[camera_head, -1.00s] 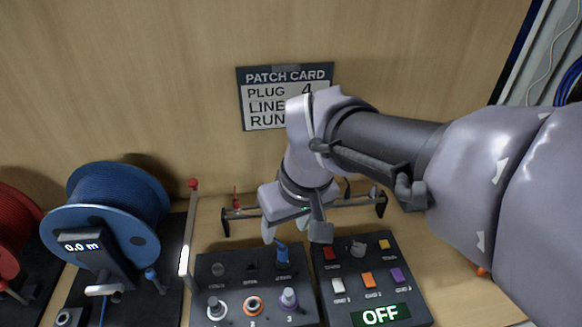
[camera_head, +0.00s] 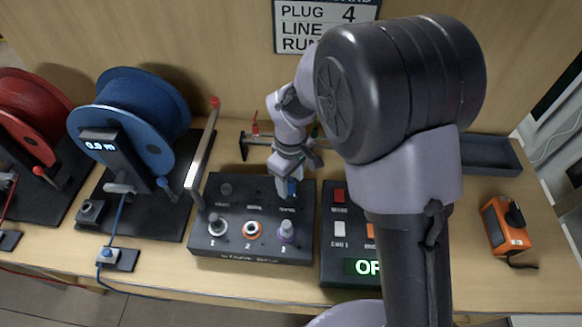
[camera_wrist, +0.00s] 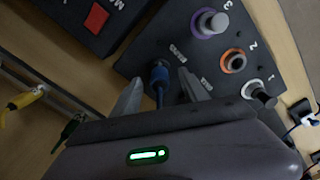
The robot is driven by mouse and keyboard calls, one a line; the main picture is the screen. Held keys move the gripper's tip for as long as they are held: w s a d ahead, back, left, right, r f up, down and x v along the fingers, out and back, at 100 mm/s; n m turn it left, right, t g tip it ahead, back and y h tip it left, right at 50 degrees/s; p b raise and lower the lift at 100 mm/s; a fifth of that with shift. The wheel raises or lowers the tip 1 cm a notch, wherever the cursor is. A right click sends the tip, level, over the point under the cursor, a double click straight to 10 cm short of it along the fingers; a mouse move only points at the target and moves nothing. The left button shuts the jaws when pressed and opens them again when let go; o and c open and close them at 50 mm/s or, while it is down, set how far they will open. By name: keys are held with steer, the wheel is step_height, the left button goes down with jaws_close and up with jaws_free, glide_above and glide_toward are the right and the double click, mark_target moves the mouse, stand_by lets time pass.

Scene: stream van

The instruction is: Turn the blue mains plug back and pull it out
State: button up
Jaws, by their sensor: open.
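The blue mains plug (camera_wrist: 159,74) sits in the rear right socket of the dark panel with the three numbered sockets (camera_head: 212,250). In the wrist view it stands between my two finger pads, with no clear contact on either side. In the head view only a bit of its blue (camera_head: 291,188) shows under my gripper (camera_head: 286,182). My gripper is open around the plug, and it also shows in the wrist view (camera_wrist: 160,82). How far the plug is turned is hard to tell.
The button box with a green display (camera_head: 366,267) stands right of the panel, partly hidden by my arm. A blue reel (camera_head: 150,95), a red reel (camera_head: 30,105) and an upright lever (camera_head: 203,150) stand left. An orange device (camera_head: 503,228) lies right. A rack holds coloured probes (camera_wrist: 24,97).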

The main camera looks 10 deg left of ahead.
step_height(320, 180, down, 2)
steer(key=shift+f, duration=0.15)
jaws_close()
stand_by(0.4)
